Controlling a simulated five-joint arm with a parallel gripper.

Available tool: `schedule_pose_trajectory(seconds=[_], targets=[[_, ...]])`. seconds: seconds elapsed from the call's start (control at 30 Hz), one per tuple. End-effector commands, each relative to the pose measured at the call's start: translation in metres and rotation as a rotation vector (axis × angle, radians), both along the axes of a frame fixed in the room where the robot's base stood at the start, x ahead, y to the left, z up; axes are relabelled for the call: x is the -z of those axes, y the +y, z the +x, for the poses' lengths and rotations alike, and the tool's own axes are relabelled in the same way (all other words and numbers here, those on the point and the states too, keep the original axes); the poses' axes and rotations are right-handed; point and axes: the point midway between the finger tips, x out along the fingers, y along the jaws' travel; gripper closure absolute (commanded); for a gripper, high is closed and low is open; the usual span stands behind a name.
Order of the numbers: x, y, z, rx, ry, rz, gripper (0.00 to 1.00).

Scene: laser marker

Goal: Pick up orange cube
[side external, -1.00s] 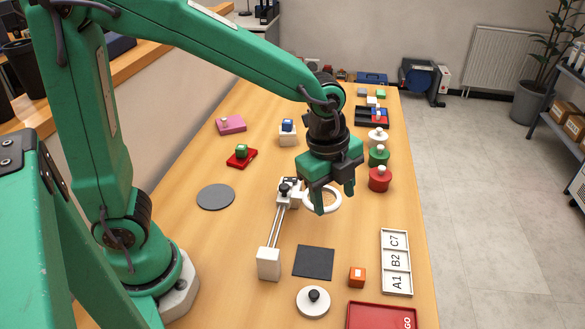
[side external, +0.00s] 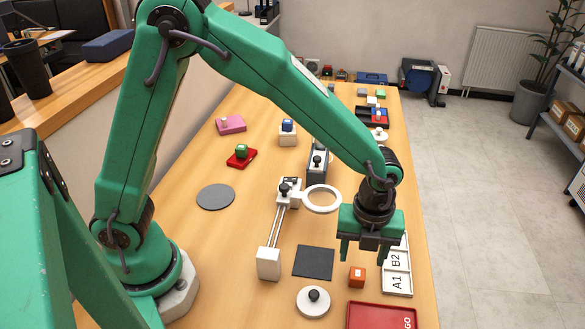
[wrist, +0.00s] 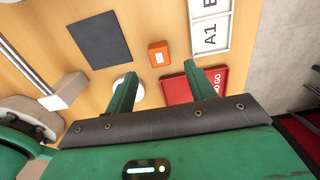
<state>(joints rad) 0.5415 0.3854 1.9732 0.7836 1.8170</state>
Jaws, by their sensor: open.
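The orange cube (side external: 357,277) sits on the wooden table, with a pale label on its top. It also shows in the wrist view (wrist: 159,53), ahead of and between my fingers. My gripper (side external: 364,254) is open and empty, its green fingers pointing down. In the side view it hangs over the table just behind and above the cube. In the wrist view the two fingertips (wrist: 160,72) are spread wide apart, with the cube beyond them and not touched.
A dark square mat (side external: 314,263) and a white disc with a black knob (side external: 313,301) lie left of the cube. A red tray (side external: 381,316) lies in front. A white labelled rack (side external: 398,281) is at right. A white ring on a stand (side external: 321,198) rises behind.

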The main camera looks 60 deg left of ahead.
Motion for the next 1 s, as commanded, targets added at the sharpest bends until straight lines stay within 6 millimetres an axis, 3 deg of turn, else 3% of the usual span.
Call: schedule_pose_trajectory(seconds=[0.13,0.47,0.8,1.0], targets=[[0.012,0.000,0.000,-0.001,0.001,0.001,0.45],[0.019,0.000,0.000,-0.002,0.001,0.001,0.45],[0.054,0.001,-0.001,-0.002,0.003,0.001,0.45],[0.066,0.000,-0.001,-0.002,0.000,0.000,0.45]])
